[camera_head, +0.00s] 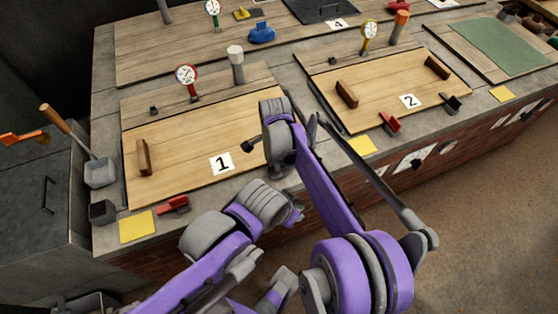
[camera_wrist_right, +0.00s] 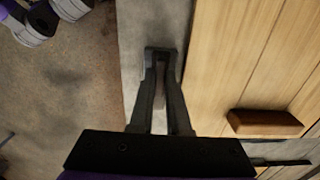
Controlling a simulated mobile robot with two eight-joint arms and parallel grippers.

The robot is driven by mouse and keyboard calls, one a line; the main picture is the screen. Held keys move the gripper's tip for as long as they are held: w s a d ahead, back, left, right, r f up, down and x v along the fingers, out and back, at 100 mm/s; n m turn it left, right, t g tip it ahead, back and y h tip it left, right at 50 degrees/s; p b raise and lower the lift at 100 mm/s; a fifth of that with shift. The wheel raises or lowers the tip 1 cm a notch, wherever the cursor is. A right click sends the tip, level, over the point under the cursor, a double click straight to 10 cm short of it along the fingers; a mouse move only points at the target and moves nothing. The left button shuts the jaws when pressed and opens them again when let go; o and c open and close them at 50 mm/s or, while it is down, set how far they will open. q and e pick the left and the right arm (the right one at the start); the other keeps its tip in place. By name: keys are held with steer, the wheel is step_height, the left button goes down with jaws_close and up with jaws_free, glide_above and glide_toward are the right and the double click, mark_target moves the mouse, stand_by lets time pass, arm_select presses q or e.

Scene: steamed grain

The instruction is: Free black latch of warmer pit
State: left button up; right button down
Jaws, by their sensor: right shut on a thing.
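My right gripper (camera_wrist_right: 161,62) shows in the right wrist view with its fingers converged on a small dark piece (camera_wrist_right: 160,50), the black latch, at the front edge of the warmer pit's wooden lid (camera_wrist_right: 230,60). The latch lies on the grey counter strip beside the wood. In the head view my right arm reaches over the right end of pit 1's lid (camera_head: 200,133) and hides the fingertips and this latch. A red latch (camera_head: 173,205) sits at the pit's front left. My left arm is low in the head view; its fingers cannot be made out.
Pit 2's lid (camera_head: 385,90) lies to the right, with its red latch (camera_head: 389,123) and black latch (camera_head: 450,104). A brown handle (camera_wrist_right: 265,123) stands on the lid in the wrist view. A yellow pad (camera_head: 361,145) lies on the counter. Gauges stand behind.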

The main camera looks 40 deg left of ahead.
steer(key=c, duration=0.9)
jaws_free()
step_height(320, 180, up, 11)
steer(key=shift+f+p, duration=0.1)
steer(key=shift+p, duration=0.65)
